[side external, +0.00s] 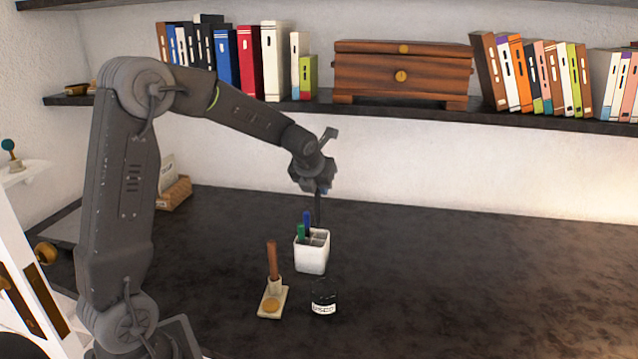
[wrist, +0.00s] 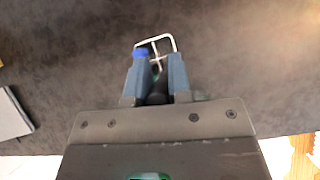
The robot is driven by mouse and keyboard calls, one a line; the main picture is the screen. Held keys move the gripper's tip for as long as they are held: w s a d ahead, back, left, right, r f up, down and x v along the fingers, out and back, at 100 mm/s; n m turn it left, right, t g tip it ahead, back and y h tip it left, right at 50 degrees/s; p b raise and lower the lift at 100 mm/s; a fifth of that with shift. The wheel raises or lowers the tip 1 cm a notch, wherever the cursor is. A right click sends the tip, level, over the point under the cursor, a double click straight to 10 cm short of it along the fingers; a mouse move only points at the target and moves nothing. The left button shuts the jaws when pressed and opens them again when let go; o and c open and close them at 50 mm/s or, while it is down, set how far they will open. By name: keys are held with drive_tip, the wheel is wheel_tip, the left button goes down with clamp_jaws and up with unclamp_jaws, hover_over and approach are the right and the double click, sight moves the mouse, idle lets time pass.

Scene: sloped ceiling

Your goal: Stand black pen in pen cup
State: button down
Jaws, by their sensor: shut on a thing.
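The white pen cup (side external: 312,258) stands on the dark desk, with dividers across its top. A blue pen (side external: 307,220) and a green pen (side external: 301,231) stand in its left part. My gripper (side external: 317,190) is above the cup and shut on the black pen (side external: 318,209), which hangs close to upright. The pen's lower end is at the cup's back rim in the picture; I cannot tell whether it is inside a compartment. In the wrist view, the black pen (wrist: 157,90) shows dark between the fingers, and the cup's white rim (wrist: 174,42) lies just beyond them.
A small holder with a brown stick (side external: 272,262) stands left of the cup, and a black jar (side external: 324,298) stands in front. A shelf (side external: 380,112) with books and a wooden chest (side external: 400,75) runs behind. The desk's right side is clear.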

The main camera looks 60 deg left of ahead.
sight(316, 217)
drive_tip(key=shift+f, duration=5.35)
drive_tip(key=c, duration=1)
unclamp_jaws()
drive_tip(key=v, duration=1.4)
drive_tip(key=shift+f, duration=0.1)
